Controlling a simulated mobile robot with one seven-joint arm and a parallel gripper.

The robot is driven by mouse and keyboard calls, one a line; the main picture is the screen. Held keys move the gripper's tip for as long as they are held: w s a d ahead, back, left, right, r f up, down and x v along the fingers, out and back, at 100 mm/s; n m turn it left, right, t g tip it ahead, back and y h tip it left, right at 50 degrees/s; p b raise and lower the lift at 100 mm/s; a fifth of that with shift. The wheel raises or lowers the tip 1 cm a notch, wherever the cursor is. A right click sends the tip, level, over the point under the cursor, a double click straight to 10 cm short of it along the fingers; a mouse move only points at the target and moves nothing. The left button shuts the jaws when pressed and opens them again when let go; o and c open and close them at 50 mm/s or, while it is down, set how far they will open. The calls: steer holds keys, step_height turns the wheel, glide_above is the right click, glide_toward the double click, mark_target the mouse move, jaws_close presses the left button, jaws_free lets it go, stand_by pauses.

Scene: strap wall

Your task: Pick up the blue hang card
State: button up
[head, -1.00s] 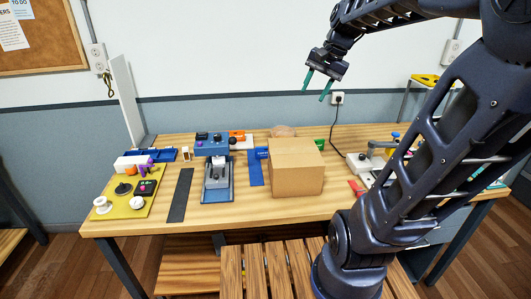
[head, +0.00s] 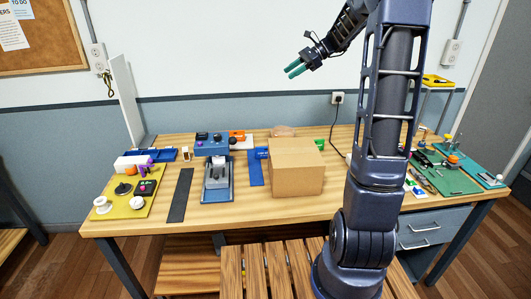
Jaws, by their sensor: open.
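The blue hang card (head: 255,168) lies flat on the workbench, between the grey-blue press-like device and the cardboard box. It is a narrow blue strip with small light marks near its far end. The box stands close on its right and may hide part of its edge. My gripper (head: 292,70) is high above the back of the bench, in front of the wall, above and to the right of the card. Its two green-tipped fingers are apart, with nothing between them, and point to the left.
A cardboard box (head: 296,168) stands right of the card, a grey-blue device (head: 217,180) left of it. A black strip (head: 180,195) lies farther left, beside a yellow board (head: 122,205) with knobs. A green mat (head: 445,175) with tools covers the right side. A slatted wooden surface (head: 270,270) stands in front.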

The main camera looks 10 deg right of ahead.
steer(key=w+d+f+m+y, duration=0.1)
steer(key=w+m, duration=0.1)
steer(key=w, duration=0.3)
glide_toward(264, 151)
steer(key=d, duration=0.3)
steer(key=shift+w+d+f+y, duration=0.1)
steer(key=shift+w+d+y, duration=0.1)
steer(key=shift+w+y, duration=0.15)
steer(key=shift+a+f, duration=0.35)
steer(key=x, duration=1)
steer(key=shift+w+a+r, duration=0.1)
steer(key=shift+w+r, duration=0.05)
steer(key=shift+r, duration=0.1)
steer(key=shift+c, duration=0.2)
jaws_close()
